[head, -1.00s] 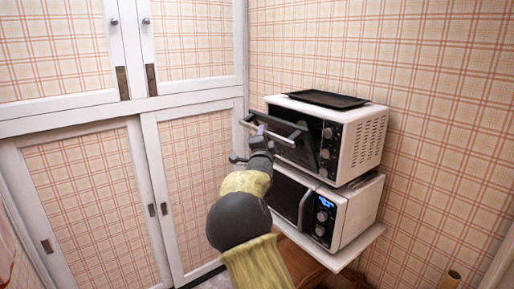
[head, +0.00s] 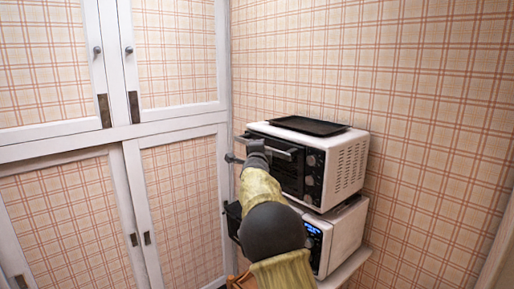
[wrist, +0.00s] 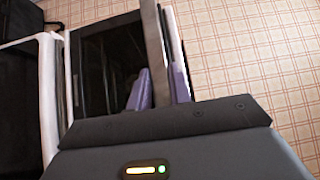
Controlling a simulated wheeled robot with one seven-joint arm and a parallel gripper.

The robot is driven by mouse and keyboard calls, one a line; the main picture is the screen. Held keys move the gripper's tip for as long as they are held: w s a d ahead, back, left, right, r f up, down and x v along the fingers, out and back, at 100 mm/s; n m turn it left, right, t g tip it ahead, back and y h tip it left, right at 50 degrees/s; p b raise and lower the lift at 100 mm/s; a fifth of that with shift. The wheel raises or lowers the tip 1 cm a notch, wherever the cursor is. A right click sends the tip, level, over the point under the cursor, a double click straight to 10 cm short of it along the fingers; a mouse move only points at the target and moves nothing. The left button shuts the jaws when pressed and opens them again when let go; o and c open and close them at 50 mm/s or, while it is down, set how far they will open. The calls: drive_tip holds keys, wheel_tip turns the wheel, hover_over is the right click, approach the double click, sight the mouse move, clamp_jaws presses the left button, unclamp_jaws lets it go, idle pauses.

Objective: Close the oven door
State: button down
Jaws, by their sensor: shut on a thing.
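The white toaster oven (head: 345,172) stands on top of another appliance, with its dark glass door (head: 290,176) facing left. The door is upright or almost upright against the oven front; I cannot tell if a small gap is left. Its bar handle (head: 280,152) runs along the top of the door. My gripper (head: 256,147) is at this handle, partly hidden by my own arm. In the wrist view the purple fingers of my gripper (wrist: 160,88) are shut around the metal handle bar (wrist: 152,45), with the dark door glass (wrist: 105,65) beside them.
A black tray (head: 308,125) lies on the oven's top. A white microwave (head: 342,235) with a blue display stands under the oven on a shelf (head: 345,270). White cupboards with plaid panels (head: 180,200) stand at the left. Plaid wall (head: 430,130) is close behind and right.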

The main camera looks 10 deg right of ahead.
drive_tip(key=shift+w+d+r+m+g+p, duration=0.3)
drive_tip(key=shift+w+d+r+m+p, duration=0.15)
drive_tip(key=shift+d+p, duration=0.35)
drive_tip(key=c, duration=1.5)
unclamp_jaws()
drive_tip(key=shift+o, duration=1.1)
drive_tip(key=shift+s+a, duration=0.1)
drive_tip(key=shift+s+a+f+b, duration=0.1)
drive_tip(key=shift+s+f+b, duration=0.1)
drive_tip(key=shift+s+b, duration=0.3)
drive_tip(key=b+v, duration=0.6)
drive_tip(key=v, duration=1)
drive_tip(key=shift+r, duration=0.3)
